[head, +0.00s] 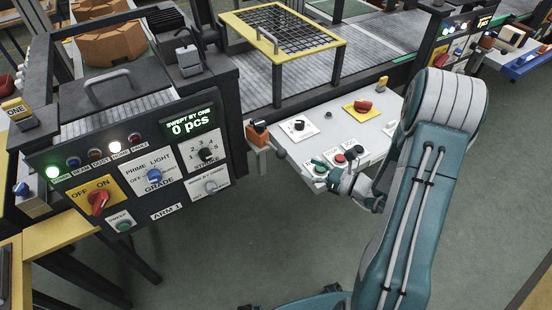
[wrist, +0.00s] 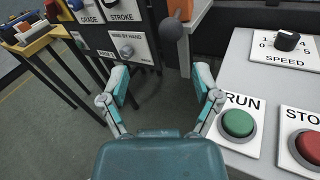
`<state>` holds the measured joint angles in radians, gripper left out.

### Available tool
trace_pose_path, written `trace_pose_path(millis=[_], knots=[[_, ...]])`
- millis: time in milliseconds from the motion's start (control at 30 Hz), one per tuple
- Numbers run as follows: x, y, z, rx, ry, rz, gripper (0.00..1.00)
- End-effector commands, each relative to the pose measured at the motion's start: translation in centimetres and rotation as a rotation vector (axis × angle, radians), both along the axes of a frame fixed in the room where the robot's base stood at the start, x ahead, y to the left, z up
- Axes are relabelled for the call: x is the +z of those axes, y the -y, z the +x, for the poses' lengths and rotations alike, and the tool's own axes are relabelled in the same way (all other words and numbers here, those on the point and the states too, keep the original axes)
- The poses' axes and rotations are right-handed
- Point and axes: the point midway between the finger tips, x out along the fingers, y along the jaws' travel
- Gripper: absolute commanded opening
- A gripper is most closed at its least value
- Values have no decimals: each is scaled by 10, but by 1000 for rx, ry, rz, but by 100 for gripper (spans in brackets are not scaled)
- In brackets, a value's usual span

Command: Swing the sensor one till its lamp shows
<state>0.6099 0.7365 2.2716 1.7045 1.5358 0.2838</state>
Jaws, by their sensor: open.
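A small orange sensor-like block (head: 257,132) sits on a bracket just right of the ARM 1 panel (head: 165,214). A lever with a dark ball (head: 280,153) stands beside it. In the wrist view the grey ball (wrist: 169,29) is beyond my fingertips, and part of an orange piece (wrist: 203,8) shows at the top. On the panel, the leftmost green lamp (head: 53,172) and the HOME lamp (head: 114,147) are lit; the BEAM lamp (head: 75,166) looks dark. My gripper (wrist: 162,72) is open and empty, with the ball apart from its fingers.
A white control desk is right of the ball, with the green RUN button (wrist: 237,123), red STOP button (wrist: 309,147) and SPEED knob (wrist: 287,40) close to my right finger. Floor is open below the gripper.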

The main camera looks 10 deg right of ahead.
Motion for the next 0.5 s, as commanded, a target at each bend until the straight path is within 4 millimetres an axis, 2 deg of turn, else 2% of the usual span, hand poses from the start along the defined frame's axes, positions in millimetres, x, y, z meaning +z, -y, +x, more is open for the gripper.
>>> trace_pose_path(millis=[67,167,367,500], knots=[[-8,9,2,-45,-15,33,81],[-11,10,5,-65,-18,45,81],[-11,-9,23,-58,-18,42,81],[-11,-28,42,-57,-18,41,81]])
